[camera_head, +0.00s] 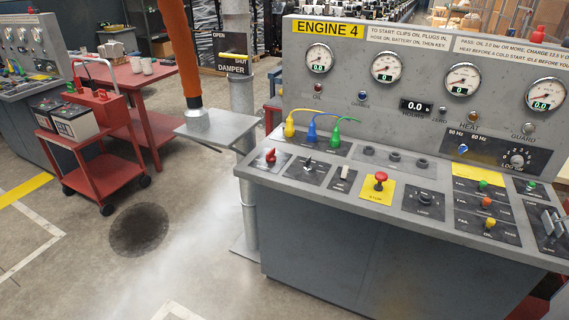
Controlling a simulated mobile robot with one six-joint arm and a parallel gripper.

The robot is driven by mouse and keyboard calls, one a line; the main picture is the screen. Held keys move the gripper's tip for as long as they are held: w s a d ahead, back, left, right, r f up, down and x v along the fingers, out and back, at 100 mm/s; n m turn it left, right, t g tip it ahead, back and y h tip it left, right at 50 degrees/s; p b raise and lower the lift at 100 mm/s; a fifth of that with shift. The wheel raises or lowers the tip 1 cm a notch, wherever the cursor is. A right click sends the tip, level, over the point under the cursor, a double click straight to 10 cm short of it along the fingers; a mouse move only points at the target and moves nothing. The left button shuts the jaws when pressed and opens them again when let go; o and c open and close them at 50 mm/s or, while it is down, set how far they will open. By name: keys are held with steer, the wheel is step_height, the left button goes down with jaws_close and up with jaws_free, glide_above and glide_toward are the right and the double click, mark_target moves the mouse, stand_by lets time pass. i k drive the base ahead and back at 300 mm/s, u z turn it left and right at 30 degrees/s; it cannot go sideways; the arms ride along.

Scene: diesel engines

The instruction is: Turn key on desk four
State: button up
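Desk four is the grey console (330,235) at the right, with a yellow "ENGINE 4" sign (328,28). On its sloping top, from the left, are a red rotary switch (270,156), a small dark switch with a pointed handle (308,163), a pale toggle (343,178), a red stop button (380,179) on a yellow plate, and a dark round knob (425,198). I cannot tell for certain which is the key; the labels are too small. Yellow, blue and green plugs (311,130) with leads stand in the panel. My gripper is not in view.
The gauges (387,67) show zeros, and the hours display (416,106) reads 0.0. A damper post (242,100) stands left of the desk. A red cart (100,165) with batteries and a red table (150,95) stand farther left. Open floor with a dark stain (139,229) lies between.

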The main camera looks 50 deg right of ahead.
mark_target(307, 168)
steer(key=z, duration=0.55)
steer(key=k, duration=0.15)
steer(key=u, duration=2.45)
steer(key=k, duration=1.4)
steer(key=z, duration=0.75)
